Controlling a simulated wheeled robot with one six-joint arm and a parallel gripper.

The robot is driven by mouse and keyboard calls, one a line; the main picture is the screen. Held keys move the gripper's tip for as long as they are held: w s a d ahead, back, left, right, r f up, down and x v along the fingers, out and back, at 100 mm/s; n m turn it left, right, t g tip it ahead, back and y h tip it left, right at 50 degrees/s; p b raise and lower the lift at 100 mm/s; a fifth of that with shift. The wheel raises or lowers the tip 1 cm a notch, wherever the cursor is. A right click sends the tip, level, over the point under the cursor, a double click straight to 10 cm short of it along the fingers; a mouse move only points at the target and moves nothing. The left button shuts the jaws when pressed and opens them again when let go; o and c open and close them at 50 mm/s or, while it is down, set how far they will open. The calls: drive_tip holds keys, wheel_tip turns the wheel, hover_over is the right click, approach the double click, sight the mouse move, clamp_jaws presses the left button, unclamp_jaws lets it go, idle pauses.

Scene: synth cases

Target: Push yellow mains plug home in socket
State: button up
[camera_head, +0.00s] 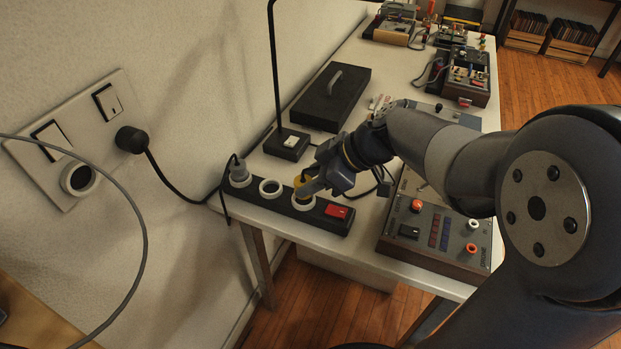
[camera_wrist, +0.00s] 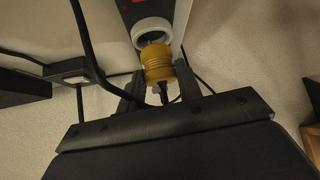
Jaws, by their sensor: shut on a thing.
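The yellow mains plug (camera_head: 300,181) is between the fingers of my gripper (camera_head: 314,182), at the rightmost socket (camera_head: 303,204) of a black power strip (camera_head: 255,198). In the wrist view my gripper (camera_wrist: 159,84) is shut on the ribbed yellow plug (camera_wrist: 158,68), its black cable running back toward the palm. The plug's front faces the white socket ring (camera_wrist: 153,30) and sits close to its near edge. The plug's body stands outside the ring. I cannot tell whether the pins are in the holes.
A grey plug (camera_head: 238,169) fills the strip's left socket; the middle socket (camera_head: 270,187) is empty. A red switch (camera_head: 336,211) is at the right end. A lamp base (camera_head: 287,144), black case (camera_head: 331,96) and control box (camera_head: 437,236) stand nearby. A black plug (camera_head: 131,139) is in the wall.

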drive_tip(key=shift+f+b, duration=0.8)
drive_tip(key=shift+b, duration=0.05)
drive_tip(key=o, duration=1.1)
drive_tip(key=p+v, duration=0.1)
drive_tip(key=v, duration=1)
drive_tip(key=shift+p, duration=0.35)
drive_tip(key=shift+a, duration=0.1)
drive_tip(key=b+x, duration=0.1)
drive_tip(key=x, duration=0.9)
drive_tip(key=shift+f, duration=0.15)
drive_tip(key=shift+a+f, duration=0.1)
drive_tip(key=shift+a, duration=0.25)
drive_tip(key=shift+d+r+p, duration=0.1)
drive_tip(key=shift+r+p, duration=0.3)
drive_tip(key=shift+r, duration=0.1)
